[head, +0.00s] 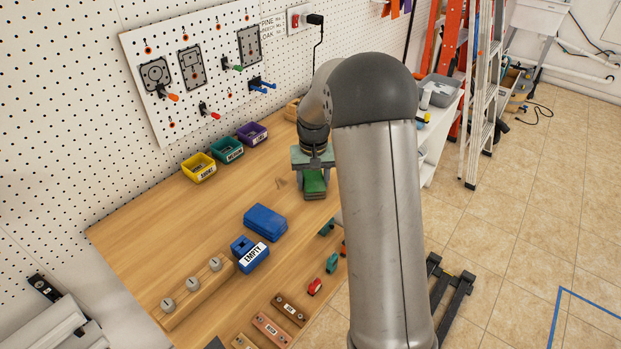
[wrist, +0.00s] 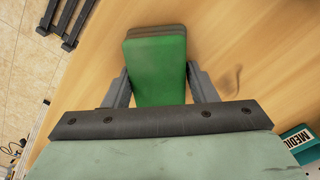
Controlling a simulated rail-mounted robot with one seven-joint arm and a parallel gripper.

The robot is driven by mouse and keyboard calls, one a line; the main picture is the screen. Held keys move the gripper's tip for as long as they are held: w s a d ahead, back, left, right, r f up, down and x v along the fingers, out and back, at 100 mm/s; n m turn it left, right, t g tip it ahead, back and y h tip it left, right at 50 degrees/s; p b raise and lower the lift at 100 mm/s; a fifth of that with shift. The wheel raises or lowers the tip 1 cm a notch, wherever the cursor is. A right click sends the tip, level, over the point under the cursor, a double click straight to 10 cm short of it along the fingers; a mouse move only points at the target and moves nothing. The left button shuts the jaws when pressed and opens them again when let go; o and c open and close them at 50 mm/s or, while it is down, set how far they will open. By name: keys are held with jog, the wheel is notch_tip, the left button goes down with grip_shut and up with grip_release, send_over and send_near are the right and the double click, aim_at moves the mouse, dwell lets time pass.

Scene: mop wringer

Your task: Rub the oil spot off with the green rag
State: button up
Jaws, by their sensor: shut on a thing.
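The green rag (wrist: 158,62) is a folded block with a greyish edge, between my gripper's fingers in the wrist view. It also shows in the head view (head: 314,183), low over or on the wooden bench. My gripper (wrist: 158,82) is shut on it, a finger against each side. The oil spot (wrist: 232,78) looks like a faint dark smudge on the wood, just right of the rag in the wrist view. In the head view a faint mark (head: 281,183) lies left of the rag. I cannot tell whether the rag touches the bench.
Yellow (head: 199,167), teal (head: 226,150) and purple (head: 252,134) bins line the bench's back edge. Blocks lie along the front edge. The wood around the smudge is clear.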

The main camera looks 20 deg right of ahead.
notch_tip(320, 180, up, 7)
jog(key=p, duration=0.4)
jog(key=shift+p, duration=0.35)
jog(key=shift+o, duration=1.2)
jog(key=shift+c, duration=1.2)
jog(key=w+a+p, duration=0.2)
jog(key=w+a, duration=0.4)
jog(key=a, duration=0.4)
jog(key=shift+w+f+b, duration=0.1)
jog(key=shift+f+b, duration=1.9)
jog(key=shift+f, duration=0.9)
